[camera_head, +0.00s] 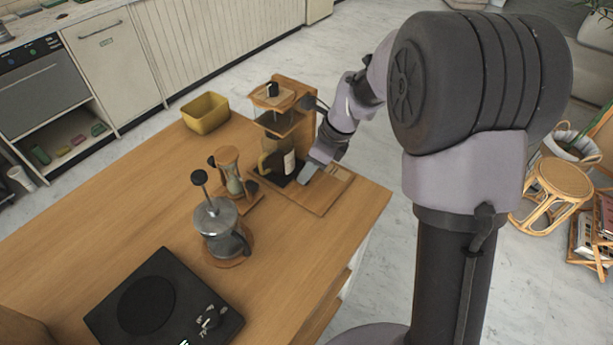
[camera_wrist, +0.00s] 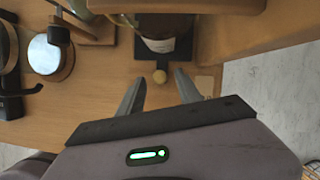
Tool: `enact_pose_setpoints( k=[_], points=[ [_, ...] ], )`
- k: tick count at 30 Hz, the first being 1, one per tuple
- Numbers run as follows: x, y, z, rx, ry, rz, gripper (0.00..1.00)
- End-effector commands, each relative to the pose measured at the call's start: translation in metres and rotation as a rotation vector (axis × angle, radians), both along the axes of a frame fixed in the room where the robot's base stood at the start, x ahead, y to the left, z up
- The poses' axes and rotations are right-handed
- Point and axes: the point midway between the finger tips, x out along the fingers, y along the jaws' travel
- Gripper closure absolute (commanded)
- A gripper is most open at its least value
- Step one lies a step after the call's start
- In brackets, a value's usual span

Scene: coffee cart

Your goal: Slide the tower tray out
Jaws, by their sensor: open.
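The wooden tower (camera_head: 297,95) stands on a wooden base board (camera_head: 325,190) near the right end of the counter. Low in it is the dark tray (camera_head: 274,178), with a labelled glass vessel (camera_head: 289,162) on it.
An hourglass-shaped stand (camera_head: 232,178), a French press (camera_head: 215,222) and a black turntable-like device (camera_head: 155,305) are to the left. The base board and counter edge in front of the tower are clear.

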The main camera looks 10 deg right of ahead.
Motion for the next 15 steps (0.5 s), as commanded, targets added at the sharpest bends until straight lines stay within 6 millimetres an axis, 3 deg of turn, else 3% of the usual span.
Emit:
enact_pose_setpoints(
  k=[3,12,15],
  points=[
    [0.0026,0.0046,-0.0125,0.0,-0.002,0.001,0.59],
    [0.0033,0.0058,-0.0137,0.0,-0.002,0.001,0.59],
    [0.0032,0.0056,-0.0138,0.0,-0.002,0.001,0.79]
  ],
)
